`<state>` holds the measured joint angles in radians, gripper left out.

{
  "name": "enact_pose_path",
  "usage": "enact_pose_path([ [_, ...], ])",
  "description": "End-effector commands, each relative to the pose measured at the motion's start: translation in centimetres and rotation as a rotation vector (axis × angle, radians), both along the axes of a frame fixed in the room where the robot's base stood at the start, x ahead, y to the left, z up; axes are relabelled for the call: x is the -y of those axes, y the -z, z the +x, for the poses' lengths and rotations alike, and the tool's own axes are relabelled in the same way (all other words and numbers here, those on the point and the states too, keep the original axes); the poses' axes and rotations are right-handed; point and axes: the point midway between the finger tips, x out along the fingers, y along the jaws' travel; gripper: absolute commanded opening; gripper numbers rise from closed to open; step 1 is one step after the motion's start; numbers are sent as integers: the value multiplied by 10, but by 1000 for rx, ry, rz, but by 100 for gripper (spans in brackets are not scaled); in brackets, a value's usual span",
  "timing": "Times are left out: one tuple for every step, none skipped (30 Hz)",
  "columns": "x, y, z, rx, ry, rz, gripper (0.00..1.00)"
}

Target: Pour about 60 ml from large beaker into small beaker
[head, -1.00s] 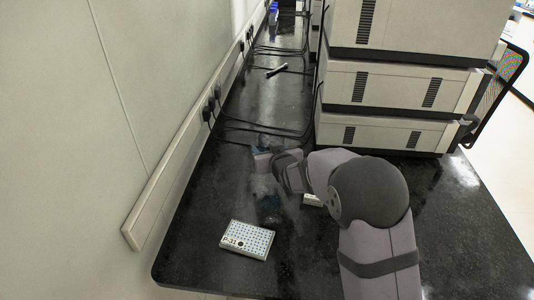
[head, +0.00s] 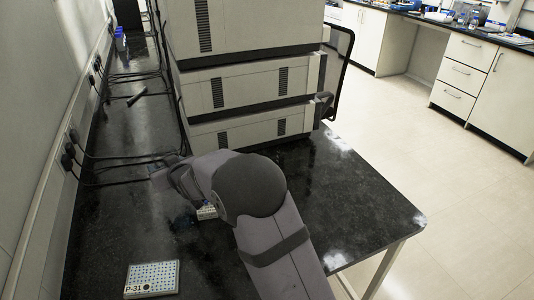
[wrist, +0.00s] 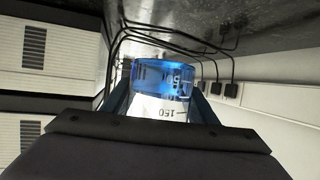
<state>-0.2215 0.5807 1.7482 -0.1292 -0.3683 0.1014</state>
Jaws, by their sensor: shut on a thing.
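My gripper (wrist: 160,108) is shut on a clear beaker, which I take to be the large beaker (wrist: 148,75). In the wrist view the beaker holds blue liquid and carries upside-down "150" and "50" marks. The bench is at the top of that picture, so the wrist is turned over. In the head view my gripper (head: 162,178) is mostly hidden by my arm, and the beaker in it is not clear. A faint bluish glass shape, perhaps the small beaker (head: 183,223), stands on the bench below the gripper. Its level cannot be read.
A white rack marked P-31 (head: 152,279) lies near the front of the black bench (head: 110,225). A small pale object (head: 207,212) is partly behind my arm. Stacked instruments (head: 250,88) stand behind. Black cables (head: 120,160) run along the wall side.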

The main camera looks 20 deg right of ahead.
Motion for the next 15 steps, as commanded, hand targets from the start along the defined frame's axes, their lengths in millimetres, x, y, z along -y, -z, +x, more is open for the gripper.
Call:
enact_pose_path([
  [18,1,7,2,26,1,25],
  [27,2,11,3,40,1,25],
  [40,2,15,3,58,1,25],
  [50,3,18,2,72,0,25],
  [59,3,21,2,86,0,25],
  [73,3,25,2,106,0,25],
  [82,4,27,2,119,0,25],
  [93,4,30,2,133,0,25],
  [105,4,33,3,150,0,25],
  [116,4,35,4,165,1,25],
  [125,4,37,3,178,1,25],
  [139,5,39,2,196,-1,25],
  [149,5,40,2,210,-1,25],
  [159,5,42,2,225,0,25],
  [173,6,43,2,243,0,25],
])
